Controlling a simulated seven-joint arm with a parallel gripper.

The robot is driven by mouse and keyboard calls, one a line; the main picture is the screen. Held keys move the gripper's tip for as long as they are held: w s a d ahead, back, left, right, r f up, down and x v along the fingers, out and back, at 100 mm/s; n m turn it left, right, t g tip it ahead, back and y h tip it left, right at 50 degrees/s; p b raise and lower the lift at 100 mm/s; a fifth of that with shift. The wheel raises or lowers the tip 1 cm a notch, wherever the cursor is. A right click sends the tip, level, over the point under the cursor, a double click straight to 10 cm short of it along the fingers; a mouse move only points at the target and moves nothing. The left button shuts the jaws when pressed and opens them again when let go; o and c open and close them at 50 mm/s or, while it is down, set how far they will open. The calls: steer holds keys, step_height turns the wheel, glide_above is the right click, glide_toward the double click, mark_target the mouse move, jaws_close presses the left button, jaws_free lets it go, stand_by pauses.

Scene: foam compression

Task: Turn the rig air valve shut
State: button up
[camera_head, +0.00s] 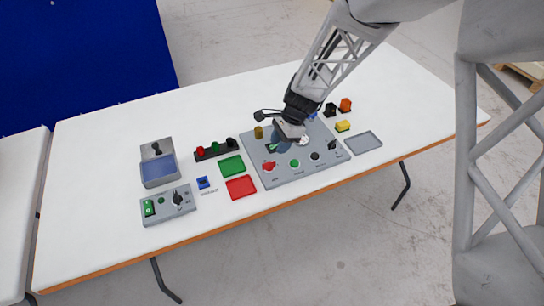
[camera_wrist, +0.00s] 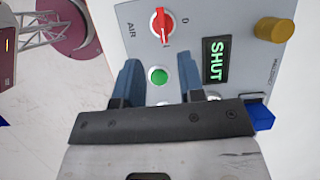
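The rig panel (camera_head: 262,135) is a grey plate at the table's middle. Its air valve is a red knob, seen in the head view (camera_head: 268,166) and at the top of the wrist view (camera_wrist: 161,24), beside the label AIR and a 0 mark. A display beside it reads SHUT in green letters (camera_wrist: 215,60). My gripper (camera_wrist: 160,78) is open, its two blue fingers apart, with a green button (camera_wrist: 158,76) showing between them. The red knob lies beyond the fingertips, not between them. In the head view my gripper (camera_head: 286,142) is over the panel and hides part of it.
A brass knob (camera_wrist: 275,30) stands beside the display. A black knob (camera_head: 333,145) is at the panel's right. Left of the panel are green (camera_head: 231,166) and red (camera_head: 241,187) trays and a control box (camera_head: 168,205). A grey tray (camera_head: 363,142) lies right.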

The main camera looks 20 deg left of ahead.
mark_target(269, 163)
steer(key=shift+a+f, duration=0.3)
steer(key=shift+x, duration=3.85)
steer(key=shift+c, duration=0.4)
jaws_close()
